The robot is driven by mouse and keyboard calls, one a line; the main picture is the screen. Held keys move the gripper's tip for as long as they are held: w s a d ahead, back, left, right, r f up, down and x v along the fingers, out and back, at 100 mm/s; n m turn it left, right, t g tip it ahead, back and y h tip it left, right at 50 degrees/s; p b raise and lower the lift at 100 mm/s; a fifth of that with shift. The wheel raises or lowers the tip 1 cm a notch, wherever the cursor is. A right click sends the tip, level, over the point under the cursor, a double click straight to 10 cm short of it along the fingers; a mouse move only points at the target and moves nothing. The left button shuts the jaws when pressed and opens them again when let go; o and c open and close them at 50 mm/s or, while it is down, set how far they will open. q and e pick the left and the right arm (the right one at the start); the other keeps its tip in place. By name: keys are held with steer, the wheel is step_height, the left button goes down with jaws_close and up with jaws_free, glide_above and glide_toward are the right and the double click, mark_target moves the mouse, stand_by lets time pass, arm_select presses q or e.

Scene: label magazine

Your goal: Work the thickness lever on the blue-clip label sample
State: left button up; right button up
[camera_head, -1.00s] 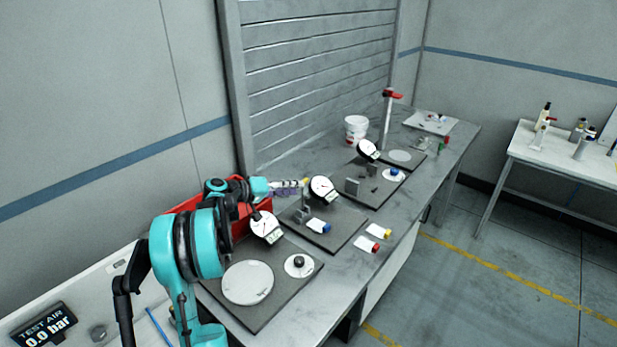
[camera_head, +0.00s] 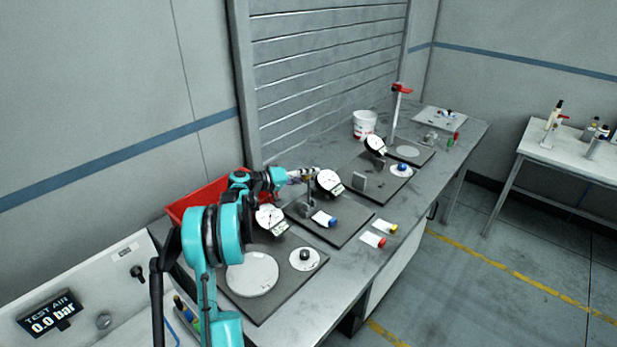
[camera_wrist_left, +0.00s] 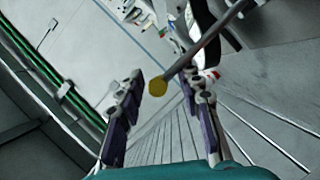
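The blue-clip label sample (camera_head: 323,219) is a small white piece with a blue end. It sits at the foot of a thickness gauge with a round white dial (camera_head: 328,182), on a dark plate (camera_head: 345,232). In the left wrist view a lever, a grey rod with a yellow round end (camera_wrist_left: 158,87), reaches in between my left gripper's fingers. My left gripper (camera_head: 312,172) is just left of the dial, at about its height. In its wrist view the fingers (camera_wrist_left: 166,88) stand wide apart, with no clear contact on the lever. My right gripper is out of view.
Other dial gauges stand nearby, one at front left (camera_head: 270,219) and one behind (camera_head: 375,145). Label pieces with red (camera_head: 373,240) and yellow (camera_head: 386,228) ends lie on the bench at right. A red bin (camera_head: 195,203) is behind my left arm.

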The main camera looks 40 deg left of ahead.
arm_select(q)
jaws_close()
steer(key=shift+d, duration=0.15)
